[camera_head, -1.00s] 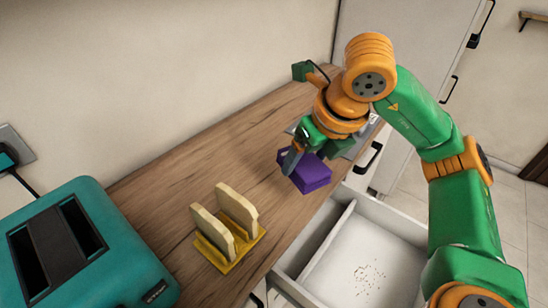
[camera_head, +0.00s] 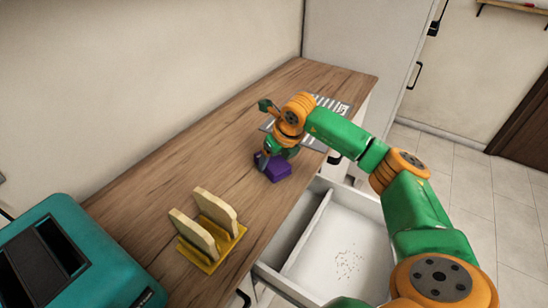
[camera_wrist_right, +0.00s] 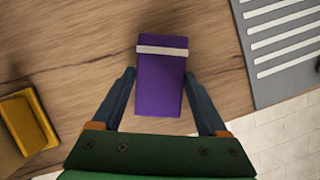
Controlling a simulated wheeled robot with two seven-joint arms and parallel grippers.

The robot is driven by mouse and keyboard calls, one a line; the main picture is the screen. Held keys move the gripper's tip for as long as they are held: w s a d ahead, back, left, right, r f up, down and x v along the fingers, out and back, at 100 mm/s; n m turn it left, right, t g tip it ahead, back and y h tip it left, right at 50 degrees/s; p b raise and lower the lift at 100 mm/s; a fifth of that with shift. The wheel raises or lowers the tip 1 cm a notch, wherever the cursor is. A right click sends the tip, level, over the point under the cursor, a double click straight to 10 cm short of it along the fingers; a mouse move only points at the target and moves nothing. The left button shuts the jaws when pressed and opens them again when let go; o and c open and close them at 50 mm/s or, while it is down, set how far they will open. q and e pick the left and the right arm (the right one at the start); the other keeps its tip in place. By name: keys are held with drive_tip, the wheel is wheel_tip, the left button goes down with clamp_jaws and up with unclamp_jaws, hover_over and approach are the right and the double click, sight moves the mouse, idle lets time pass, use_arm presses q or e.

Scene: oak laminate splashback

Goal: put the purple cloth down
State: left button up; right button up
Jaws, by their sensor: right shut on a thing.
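The purple cloth (camera_head: 278,169) is a folded block with a pale band, seen in the wrist view (camera_wrist_right: 160,85). My right gripper (camera_head: 263,160) is shut on it, with one finger along each long side in the wrist view. The cloth is over the wooden worktop (camera_head: 170,150), near its front edge. It is at or just above the surface; I cannot tell whether it touches. My left gripper is not in view.
A yellow rack (camera_head: 200,258) with two bread slices and a teal toaster (camera_head: 95,250) stand to the left. A grey striped panel (camera_wrist_right: 285,40) lies on the right. An open white drawer (camera_head: 330,255) with crumbs is below the front edge. Bare worktop lies behind the cloth.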

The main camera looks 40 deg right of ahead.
drive_tip(key=shift+f, duration=0.2)
drive_tip(key=o, duration=1.1)
drive_tip(key=shift+r, duration=0.2)
drive_tip(key=b+v, duration=0.1)
drive_tip(key=v, duration=1.1)
